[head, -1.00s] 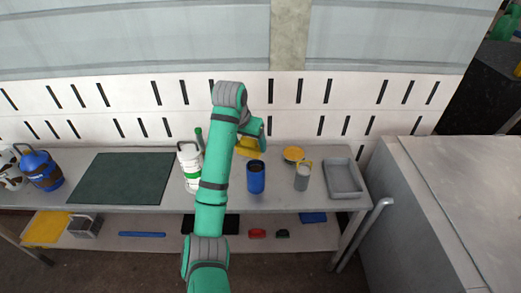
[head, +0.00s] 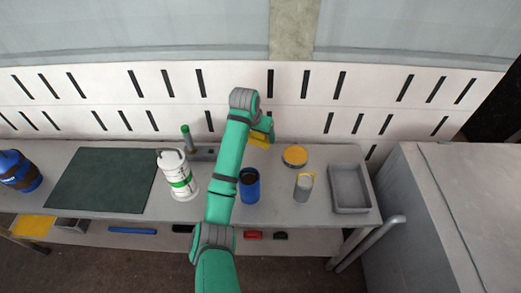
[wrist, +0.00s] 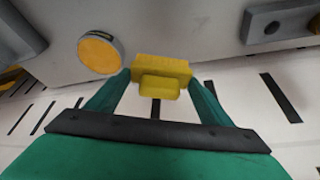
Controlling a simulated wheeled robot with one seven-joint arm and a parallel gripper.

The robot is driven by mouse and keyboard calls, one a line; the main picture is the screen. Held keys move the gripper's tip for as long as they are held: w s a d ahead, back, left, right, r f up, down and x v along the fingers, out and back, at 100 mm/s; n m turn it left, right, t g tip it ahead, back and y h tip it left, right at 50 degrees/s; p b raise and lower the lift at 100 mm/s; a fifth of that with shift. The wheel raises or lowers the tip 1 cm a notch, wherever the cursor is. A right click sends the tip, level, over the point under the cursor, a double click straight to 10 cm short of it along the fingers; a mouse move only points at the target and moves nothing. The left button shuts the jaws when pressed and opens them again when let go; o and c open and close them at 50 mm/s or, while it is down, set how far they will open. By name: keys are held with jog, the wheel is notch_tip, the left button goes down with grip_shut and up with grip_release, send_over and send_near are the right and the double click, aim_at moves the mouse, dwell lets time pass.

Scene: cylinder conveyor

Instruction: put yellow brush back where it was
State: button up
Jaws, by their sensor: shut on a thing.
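The yellow brush (head: 259,138) shows near the back edge of the table, by the slotted white wall, partly hidden by my arm. My gripper (wrist: 160,77) is shut on the yellow brush (wrist: 160,70), one green finger on each side of it. In the wrist view the brush lies across the fingertips, with the white wall behind it. It looks held off the tabletop, but its exact height is unclear. In the head view the fingers are mostly hidden behind the wrist.
A blue cup (head: 249,187) stands in front of the brush. A round yellow-topped container (head: 295,156), a grey cup with yellow (head: 304,186) and a grey tray (head: 349,188) are to the right. A white-green bottle (head: 178,174) and dark green mat (head: 103,180) are left.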

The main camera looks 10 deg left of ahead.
notch_tip(320, 180, down, 8)
jog(key=shift+s+a+f, duration=0.1)
jog(key=shift+f, duration=0.2)
jog(key=o, duration=1)
jog(key=shift+s, duration=0.1)
jog(key=shift+s+r, duration=0.15)
jog(key=shift+r, duration=0.45)
jog(key=v, duration=1.1)
